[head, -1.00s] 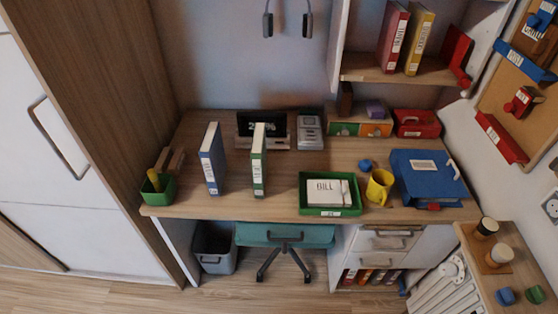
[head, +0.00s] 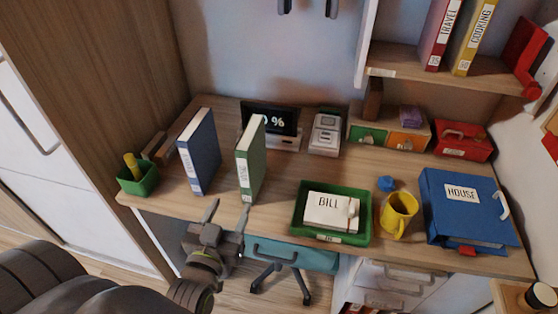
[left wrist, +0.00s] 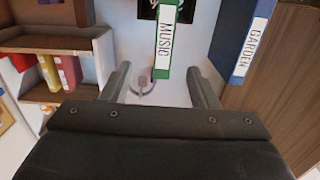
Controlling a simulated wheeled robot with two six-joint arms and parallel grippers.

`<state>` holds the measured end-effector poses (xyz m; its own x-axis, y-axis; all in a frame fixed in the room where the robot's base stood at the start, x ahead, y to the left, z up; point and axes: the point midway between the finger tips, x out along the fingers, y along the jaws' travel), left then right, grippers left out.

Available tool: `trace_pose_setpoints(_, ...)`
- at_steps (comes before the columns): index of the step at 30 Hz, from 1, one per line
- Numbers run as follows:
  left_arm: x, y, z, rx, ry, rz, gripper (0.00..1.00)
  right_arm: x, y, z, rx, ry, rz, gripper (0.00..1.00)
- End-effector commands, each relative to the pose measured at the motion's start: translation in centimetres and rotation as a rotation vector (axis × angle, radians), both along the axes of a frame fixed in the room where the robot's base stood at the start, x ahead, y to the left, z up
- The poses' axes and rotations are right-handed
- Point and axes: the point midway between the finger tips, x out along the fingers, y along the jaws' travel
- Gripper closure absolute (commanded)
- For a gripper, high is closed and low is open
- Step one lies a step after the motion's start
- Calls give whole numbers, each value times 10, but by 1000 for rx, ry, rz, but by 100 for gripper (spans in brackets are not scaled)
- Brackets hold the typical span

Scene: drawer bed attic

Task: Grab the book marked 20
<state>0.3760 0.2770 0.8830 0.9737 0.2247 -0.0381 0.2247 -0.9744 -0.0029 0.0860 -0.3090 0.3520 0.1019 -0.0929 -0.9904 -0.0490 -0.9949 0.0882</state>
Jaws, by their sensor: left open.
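A green book (head: 250,160) with a white spine label stands upright on the desk. In the left wrist view the green book (left wrist: 165,45) reads MUSIC. A blue book (head: 199,150) stands upright to its left; in the left wrist view the blue book (left wrist: 243,40) reads GARDEN. A red TRAVEL book (head: 440,35) and a yellow COOKING book (head: 474,38) stand on the upper shelf. The small numbers are too blurred for me to tell which is 20. My left gripper (head: 229,209) is open and empty by the desk's front edge, below and in front of the green book, apart from it. My right gripper is not in view.
On the desk (head: 280,185) are a green tray (head: 330,238) with a BILL paper, a yellow mug (head: 397,213), a blue HOUSE binder (head: 465,215) and a green pen holder (head: 138,182). A teal chair (head: 290,254) stands under the front edge. A dark screen (head: 270,118) stands behind the books.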

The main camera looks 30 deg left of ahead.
Motion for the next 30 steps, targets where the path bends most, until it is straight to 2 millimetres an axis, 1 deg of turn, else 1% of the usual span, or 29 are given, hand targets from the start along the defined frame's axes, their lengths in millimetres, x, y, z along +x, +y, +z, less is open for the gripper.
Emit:
trace_pose_setpoints(2,-3,1,10,5,-26,7,45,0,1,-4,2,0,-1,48)
trace_pose_setpoints(5,-2,2,16,11,-37,8,45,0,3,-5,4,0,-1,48)
trace_pose_setpoints(13,23,8,17,11,-39,8,45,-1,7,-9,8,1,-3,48)
trace_pose_setpoints(24,83,23,18,11,-38,6,45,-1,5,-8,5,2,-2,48)
trace_pose_setpoints(27,98,27,17,10,-36,8,45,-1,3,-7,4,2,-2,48)
trace_pose_setpoints(30,109,29,17,10,-36,8,45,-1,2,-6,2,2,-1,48)
